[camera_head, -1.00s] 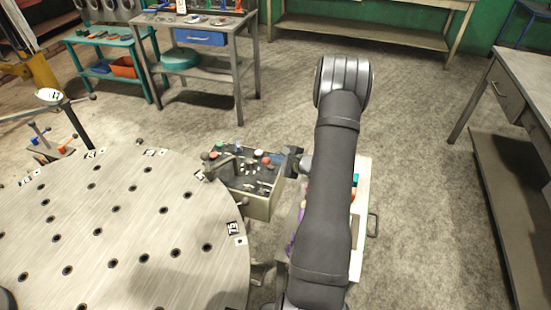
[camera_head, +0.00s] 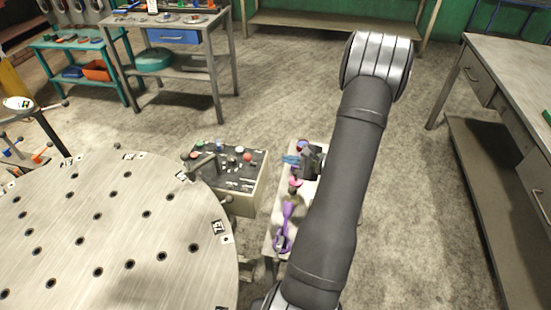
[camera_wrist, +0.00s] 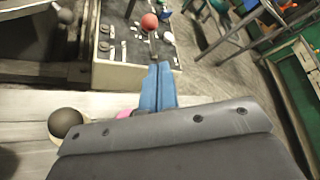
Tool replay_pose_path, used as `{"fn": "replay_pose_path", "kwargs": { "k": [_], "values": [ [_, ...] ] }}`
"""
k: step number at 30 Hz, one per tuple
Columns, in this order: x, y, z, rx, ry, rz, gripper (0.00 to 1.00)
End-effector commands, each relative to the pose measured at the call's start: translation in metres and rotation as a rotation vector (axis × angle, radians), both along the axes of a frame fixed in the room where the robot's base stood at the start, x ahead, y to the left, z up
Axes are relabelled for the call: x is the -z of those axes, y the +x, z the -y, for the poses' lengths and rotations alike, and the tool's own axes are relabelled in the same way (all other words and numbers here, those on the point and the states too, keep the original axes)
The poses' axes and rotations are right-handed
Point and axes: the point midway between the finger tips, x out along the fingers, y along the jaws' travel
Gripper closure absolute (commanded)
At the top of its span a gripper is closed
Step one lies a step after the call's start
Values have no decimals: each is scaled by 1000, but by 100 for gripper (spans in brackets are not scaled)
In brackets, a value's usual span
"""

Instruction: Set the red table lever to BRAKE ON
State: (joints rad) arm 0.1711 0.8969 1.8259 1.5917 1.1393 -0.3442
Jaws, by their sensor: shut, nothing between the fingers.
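A control box (camera_head: 258,195) with a dark top stands at the right edge of the round table. A red ball knob (camera_head: 248,157) rises from its top; it also shows in the wrist view (camera_wrist: 149,22). A smaller reddish knob (camera_head: 193,155) sits at the box's left corner. I cannot tell which is the task's lever, nor read any BRAKE marking. My gripper (camera_head: 290,160) is to the right of the box, apart from it, over a pale cart. In the wrist view its blue fingers (camera_wrist: 158,88) are shut and empty, pointing towards the box.
The perforated round table (camera_head: 80,235) fills the lower left. The pale cart (camera_head: 270,240) holds a purple tool (camera_head: 286,225) and small knobs, close below my gripper. A workbench (camera_head: 515,75) stands at the right. Open floor lies behind the box.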

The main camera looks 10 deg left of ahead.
Motion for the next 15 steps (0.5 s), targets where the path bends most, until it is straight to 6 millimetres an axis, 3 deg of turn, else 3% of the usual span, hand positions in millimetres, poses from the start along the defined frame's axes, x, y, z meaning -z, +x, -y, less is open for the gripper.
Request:
{"fn": "replay_pose_path", "kwargs": {
  "k": [6,15],
  "values": [
    [-8,-6,18,3,0,1,100],
    [-9,-7,21,2,0,2,100]
  ]
}}
